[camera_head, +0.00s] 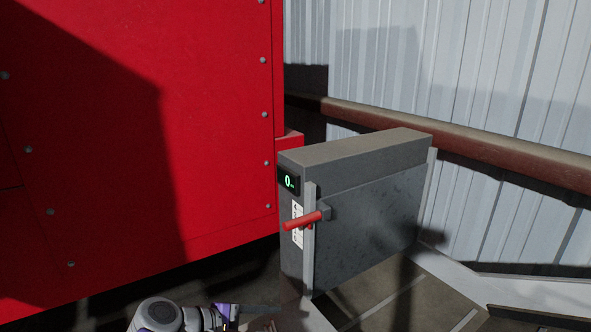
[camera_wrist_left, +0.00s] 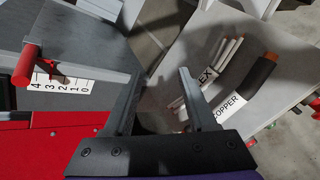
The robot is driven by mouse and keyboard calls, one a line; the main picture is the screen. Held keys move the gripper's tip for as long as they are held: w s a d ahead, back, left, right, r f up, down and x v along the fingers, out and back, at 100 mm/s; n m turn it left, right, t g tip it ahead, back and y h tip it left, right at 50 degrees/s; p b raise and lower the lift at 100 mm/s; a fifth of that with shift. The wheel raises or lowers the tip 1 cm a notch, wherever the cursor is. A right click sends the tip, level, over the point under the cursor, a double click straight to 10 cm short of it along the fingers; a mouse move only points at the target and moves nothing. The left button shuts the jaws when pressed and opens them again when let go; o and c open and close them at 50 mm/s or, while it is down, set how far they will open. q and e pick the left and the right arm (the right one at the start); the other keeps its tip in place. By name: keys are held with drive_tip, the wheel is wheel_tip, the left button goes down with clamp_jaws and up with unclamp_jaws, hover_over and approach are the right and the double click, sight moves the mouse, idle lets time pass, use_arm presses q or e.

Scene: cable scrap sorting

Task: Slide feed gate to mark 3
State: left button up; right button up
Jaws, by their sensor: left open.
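The feed gate (camera_head: 370,205) is a dark grey panel in a grey frame beside the red machine. Its red handle (camera_head: 302,221) sticks out at the front, over a white scale strip (camera_head: 297,225). A small display (camera_head: 289,181) above reads 0 in green. In the left wrist view the handle (camera_wrist_left: 27,65) is at the left, by the scale (camera_wrist_left: 62,82) marked 4 to 0. My left gripper (camera_wrist_left: 160,74) is open and empty, apart from the handle. In the head view it (camera_head: 258,314) is at the bottom edge, below the handle, partly cut off. My right gripper is not in view.
The large red machine body (camera_head: 100,130) fills the left. A rusty pipe (camera_head: 480,150) runs along the corrugated wall behind. In the left wrist view, a grey surface (camera_wrist_left: 195,50) holds pale cables (camera_wrist_left: 222,55) and a dark copper-ended cable (camera_wrist_left: 255,78) near FLEX and COPPER labels.

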use_arm(q)
drive_tip(key=s+a+f+m+y, duration=0.1)
drive_tip(key=s+f+m, duration=0.1)
drive_tip(key=s+f, duration=0.1)
drive_tip(key=s+a+f+m+y, duration=0.1)
drive_tip(key=s+f+m, duration=0.1)
drive_tip(key=s, duration=0.1)
drive_tip(key=s+a+f+m+g+y, duration=0.1)
drive_tip(key=s+f+m+y, duration=0.1)
drive_tip(key=s+f, duration=0.1)
drive_tip(key=shift+s+a+f, duration=0.1)
drive_tip(key=shift+s+f, duration=0.05)
drive_tip(key=shift+f, duration=0.2)
drive_tip(key=s+a+f+m+y, duration=0.5)
drive_tip(key=s+a+f+m, duration=0.3)
drive_tip(key=shift+s+y, duration=0.3)
drive_tip(key=shift+s, duration=0.05)
drive_tip(key=shift+a+f, duration=0.1)
idle(0.5)
